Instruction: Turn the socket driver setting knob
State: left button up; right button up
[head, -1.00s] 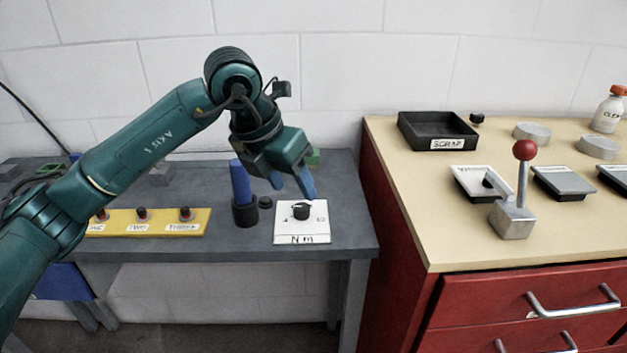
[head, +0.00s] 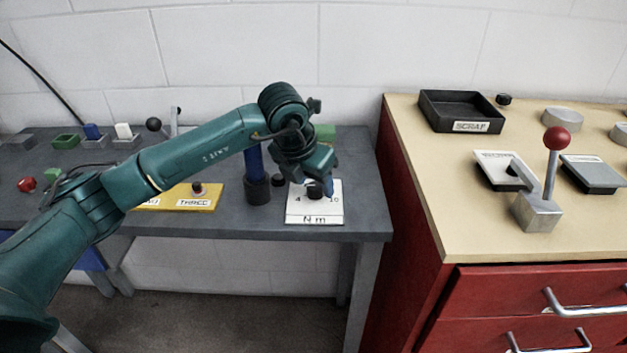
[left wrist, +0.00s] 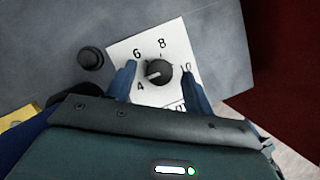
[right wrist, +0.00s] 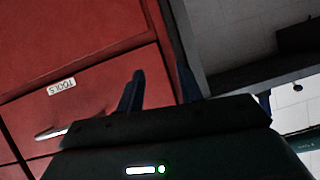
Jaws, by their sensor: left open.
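The socket driver setting knob is a round black knob (left wrist: 159,72) on a white plate (left wrist: 183,47) marked 4, 6, 8, 10 and "Nm". In the left wrist view its pale pointer mark points to the left, near the 4. In the head view the knob (head: 315,191) is partly covered by my left gripper (head: 318,186), which is lowered over it. My left gripper's blue fingers (left wrist: 160,78) are open on either side of the knob, apparently apart from it. My right gripper (right wrist: 158,85) has its fingers apart and empty, before a red drawer cabinet.
The blue-handled driver in a black holder (head: 257,188) stands just left of the plate. A small black button (left wrist: 90,58) is beside the plate. A yellow button strip (head: 190,203) lies further left. The red cabinet (head: 410,235) rises right of the bench, bearing a red-knobbed lever (head: 556,138).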

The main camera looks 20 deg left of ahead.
pick_arm(q)
jog(key=shift+w+f, duration=0.2)
jog(key=shift+f, duration=0.2)
jog(key=c, duration=1)
